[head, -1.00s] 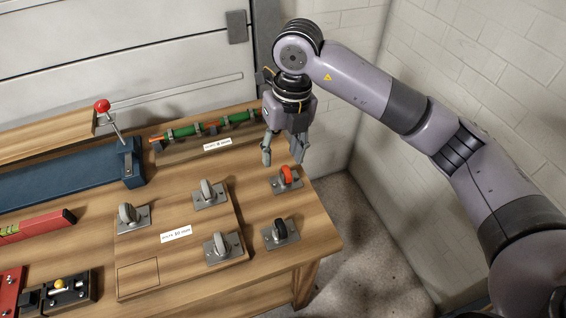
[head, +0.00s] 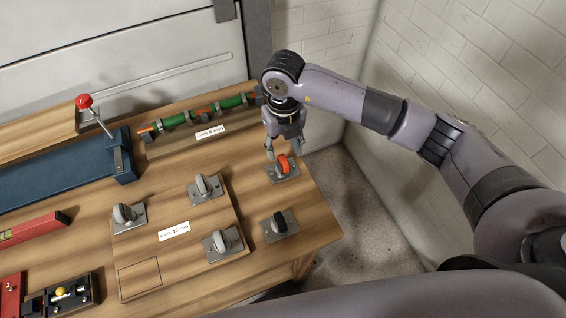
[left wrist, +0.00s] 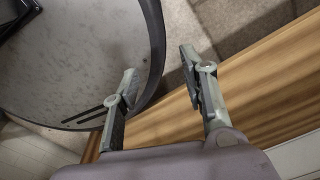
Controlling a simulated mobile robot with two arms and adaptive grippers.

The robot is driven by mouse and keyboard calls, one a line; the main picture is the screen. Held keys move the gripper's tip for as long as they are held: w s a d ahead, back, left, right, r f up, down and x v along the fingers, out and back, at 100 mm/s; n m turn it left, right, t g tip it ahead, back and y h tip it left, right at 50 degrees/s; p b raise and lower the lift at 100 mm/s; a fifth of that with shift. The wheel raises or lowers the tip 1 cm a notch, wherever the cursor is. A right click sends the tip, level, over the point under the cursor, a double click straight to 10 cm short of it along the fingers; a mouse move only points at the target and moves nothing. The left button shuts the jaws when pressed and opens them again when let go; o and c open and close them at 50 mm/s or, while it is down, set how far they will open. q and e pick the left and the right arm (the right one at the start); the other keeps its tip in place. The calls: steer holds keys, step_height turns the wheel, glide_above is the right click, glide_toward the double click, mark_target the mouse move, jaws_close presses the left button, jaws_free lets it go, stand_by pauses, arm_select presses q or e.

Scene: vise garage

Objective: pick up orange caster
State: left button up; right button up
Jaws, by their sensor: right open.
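The orange caster (head: 283,164) stands on its grey mounting plate (head: 288,176) near the right end of the wooden workbench. My right gripper (head: 284,154) is right at it from above and behind, its fingers open and pointing down. One finger is left of the wheel and the other right of it; whether they touch it I cannot tell. My left gripper (left wrist: 160,85) shows in the left wrist view, its two fingers spread with nothing between them.
A black-wheeled caster (head: 280,225) stands in front of the orange one. Several grey casters, such as this one (head: 222,242), stand on a board to the left. A green pipe rack (head: 205,115) and a blue vise (head: 60,180) lie behind and left. A wall is on the right.

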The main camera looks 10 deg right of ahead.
mark_target(283, 156)
steer(key=shift+s+a+f+p, duration=0.1)
steer(key=shift+s+f+p, duration=0.15)
steer(key=shift+f+p, duration=0.6)
step_height(283, 156, down, 4)
steer(key=shift+a+r, duration=0.1)
steer(key=shift+r, duration=0.05)
arm_select(q)
steer(key=shift+w+d+r, duration=0.1)
steer(key=shift+w+r, duration=0.25)
steer(key=shift+r, duration=0.2)
steer(key=shift+w+r, duration=0.3)
steer(key=shift+r, duration=0.2)
arm_select(e)
jaws_close()
